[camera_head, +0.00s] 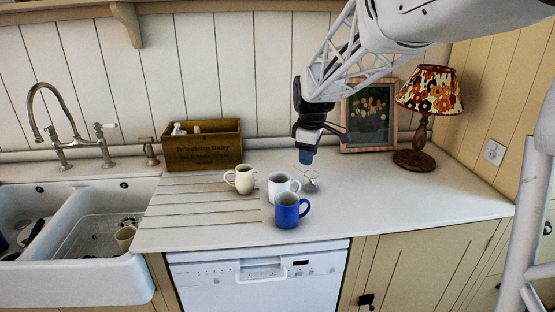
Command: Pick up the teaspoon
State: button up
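I cannot make out a teaspoon for certain. A small, shiny, grey metallic-looking thing (311,183) is on the white counter (400,195), just right of the white mug (280,189); it is too small to tell what it is. My gripper (306,156) points down above and slightly behind that thing, apart from it. Its lower end looks blue. Its fingers are too small and overlapped to tell whether they are open or shut, or whether they hold anything.
A blue mug (287,213) stands at the front, and a cream mug (243,181) at the left. Behind are a wooden box (203,152), a framed picture (369,121) and a lamp (421,130). A double sink (75,280) is at the left. The right counter is clear.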

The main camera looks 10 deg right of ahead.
jog(key=w+f+n, duration=0.2)
jog(key=w+f, duration=0.2)
jog(key=w, duration=0.4)
jog(key=w+f+n, duration=0.3)
jog(key=w+f, duration=0.1)
jog(key=w, duration=0.4)
jog(key=shift+a+n+g, duration=0.3)
jog(key=shift+a, duration=0.05)
jog(key=shift+f, duration=0.15)
jog(key=shift+w+f, duration=0.1)
jog(key=shift+f, duration=1.1)
jog(key=shift+f, duration=0.1)
jog(key=shift+w+f, duration=0.15)
jog(key=shift+f, duration=1.1)
jog(key=shift+w+f, duration=0.15)
jog(key=shift+f, duration=1.1)
jog(key=shift+c, duration=0.5)
grip_shut()
